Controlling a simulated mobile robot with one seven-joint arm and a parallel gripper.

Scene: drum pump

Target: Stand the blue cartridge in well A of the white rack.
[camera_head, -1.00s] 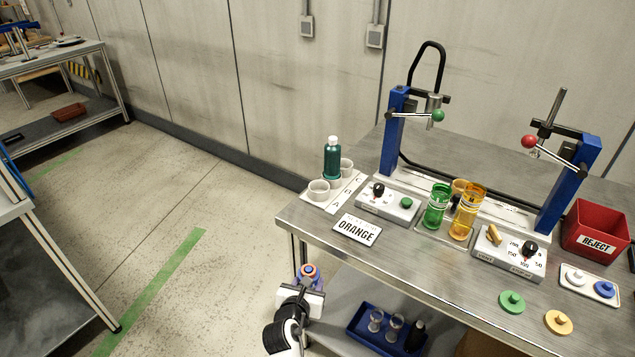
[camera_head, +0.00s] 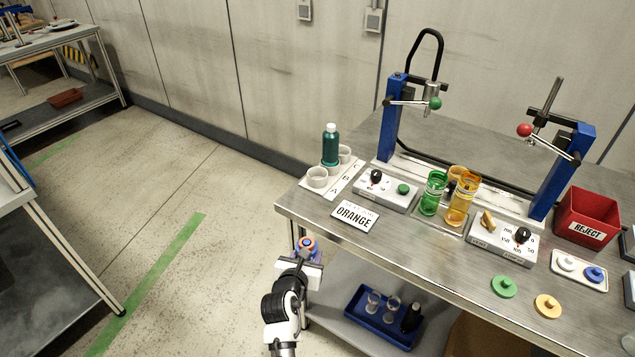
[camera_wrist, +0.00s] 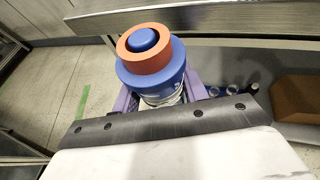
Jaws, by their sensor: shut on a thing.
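The blue cartridge (camera_wrist: 150,68), with a blue cap and an orange ring on top, is upright in my gripper (camera_wrist: 158,100) in the wrist view. In the head view my gripper (camera_head: 303,262) holds the cartridge (camera_head: 306,246) beside the table's left front corner, below the tabletop level. The white rack (camera_head: 346,180) lies at the table's left end, marked A, B and C. Well A (camera_head: 317,177) is the nearest cup and looks empty. A teal bottle with a white cap (camera_head: 330,146) stands in the middle well; another cup (camera_head: 344,154) is behind it.
The table's front edge (camera_head: 370,262) lies close to my gripper. Green (camera_head: 432,193) and orange (camera_head: 461,200) cylinders stand between blue presses. A blue tray (camera_head: 383,316) sits on the lower shelf.

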